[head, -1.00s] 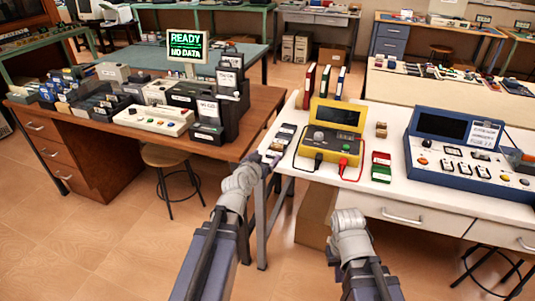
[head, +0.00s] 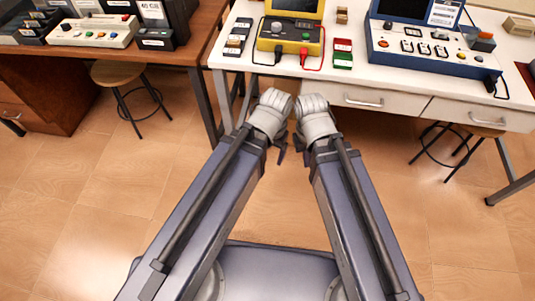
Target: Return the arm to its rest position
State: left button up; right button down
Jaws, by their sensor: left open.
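Both of my arms reach up from the bottom of the head view, with their wrists folded close together in front of the white table's front edge. My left gripper (head: 281,148) is open and mostly hidden behind its wrist; a dark finger shows below it. I see nothing in it. My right gripper (head: 300,150) is close beside the left one, also mostly hidden by its wrist. Only a small dark part shows, so I cannot tell whether it is open. Both grippers appear clear of the table.
The white table (head: 232,60) holds a yellow meter (head: 289,35), a blue instrument panel (head: 430,45), and small dark, red and green blocks. A brown desk (head: 90,58) stands left. Stools (head: 117,74) stand under the desk and table. Floor around my arms is clear.

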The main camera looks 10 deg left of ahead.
pick_arm(q)
jog(key=shift+s+a, duration=0.1)
jog(key=shift+s, duration=0.35)
jog(key=shift+r, duration=0.15)
notch_tip(320, 180, up, 16)
jog(key=p, duration=1.6)
jog(key=shift+r, duration=0.1)
